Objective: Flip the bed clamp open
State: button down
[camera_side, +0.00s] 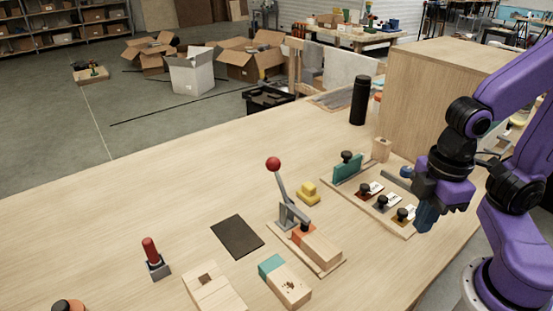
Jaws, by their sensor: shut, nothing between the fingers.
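A grey clamp (287,211) with a long lever and a red ball knob (273,164) stands on a thin wooden bed (333,263) in the middle of the table. I take it to be the bed clamp. Its lever stands up and leans slightly left. Its short arm reaches right toward the orange end of a wooden block (320,247) lying on the bed. I cannot tell whether the arm presses on it. My gripper (426,218) is shut and empty, to the right of the clamp, near the right end of a wooden board.
The board (366,205) carries a teal block (348,168) and several black-knobbed pieces. A yellow piece (308,193) lies behind the clamp. A dark mat (237,236), a red-handled tool (151,252) and a teal-ended block (286,286) lie nearby. A black bottle (359,101) and wooden box (430,95) stand behind.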

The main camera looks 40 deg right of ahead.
jog(key=w+a+r+n+t, duration=0.1)
jog(key=w+a+r, duration=0.3)
jog(key=w, duration=0.3)
jog(key=w+a+r+n+t, duration=0.1)
jog(key=w+a+r, duration=0.2)
jog(key=w, duration=0.4)
jog(key=w+a+r+n+t+h, duration=0.1)
jog(key=w+a+r, duration=0.3)
jog(key=w, duration=0.3)
jog(key=shift+w+a+r+n, duration=0.2)
jog(key=shift+a+r+n, duration=0.1)
jog(key=shift+a, duration=0.3)
jog(key=shift+f, duration=0.1)
send_over(278, 177)
jog(key=s, duration=0.2)
jog(key=shift+w+a+f, duration=0.1)
jog(key=shift+f, duration=2.45)
jog(key=shift+w+a+f, duration=0.1)
jog(key=shift+f, duration=2.45)
jog(key=shift+w, duration=0.1)
